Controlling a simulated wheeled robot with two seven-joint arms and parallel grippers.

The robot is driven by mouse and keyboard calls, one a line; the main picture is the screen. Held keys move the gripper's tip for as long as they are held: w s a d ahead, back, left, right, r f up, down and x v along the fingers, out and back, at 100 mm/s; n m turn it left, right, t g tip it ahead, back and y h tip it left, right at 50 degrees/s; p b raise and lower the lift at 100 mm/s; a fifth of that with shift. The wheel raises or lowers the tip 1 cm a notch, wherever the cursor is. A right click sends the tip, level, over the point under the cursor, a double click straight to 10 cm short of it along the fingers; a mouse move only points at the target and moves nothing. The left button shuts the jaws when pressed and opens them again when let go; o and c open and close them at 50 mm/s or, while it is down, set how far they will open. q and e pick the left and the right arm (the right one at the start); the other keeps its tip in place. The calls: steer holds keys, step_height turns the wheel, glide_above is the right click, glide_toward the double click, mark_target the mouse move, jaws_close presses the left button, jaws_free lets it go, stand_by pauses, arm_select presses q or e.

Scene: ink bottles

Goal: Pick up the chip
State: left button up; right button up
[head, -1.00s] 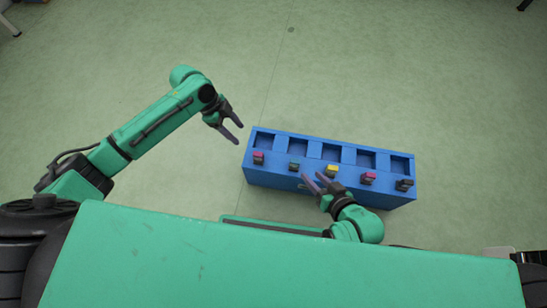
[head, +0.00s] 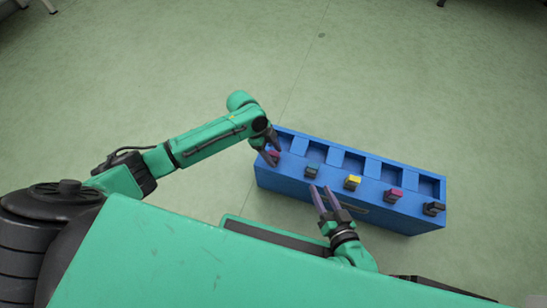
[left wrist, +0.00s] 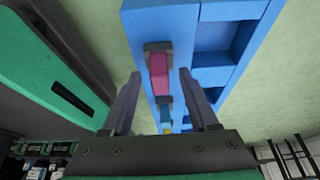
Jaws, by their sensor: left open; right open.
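Nothing I can identify as a chip shows; several small ink bottles stand in a row along the front of a blue box (head: 290,182). The leftmost is pink-topped (head: 274,154), then come a dark teal one (head: 312,171), a yellow one (head: 352,182), a magenta one (head: 395,195) and a black one (head: 434,209). My left gripper (left wrist: 160,105) is open, its fingers on either side of the pink bottle (left wrist: 160,72) in the left wrist view, with gaps. My right gripper (head: 322,188) is open and empty near the box front, before the teal bottle.
The blue box has empty square recesses (head: 355,163) behind the bottles. Green floor (head: 180,80) lies open around the box. Racks of equipment (left wrist: 45,155) show at the lower left of the left wrist view.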

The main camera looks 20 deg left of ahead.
arm_select(q)
jaws_close()
steer(key=shift+r, duration=0.15)
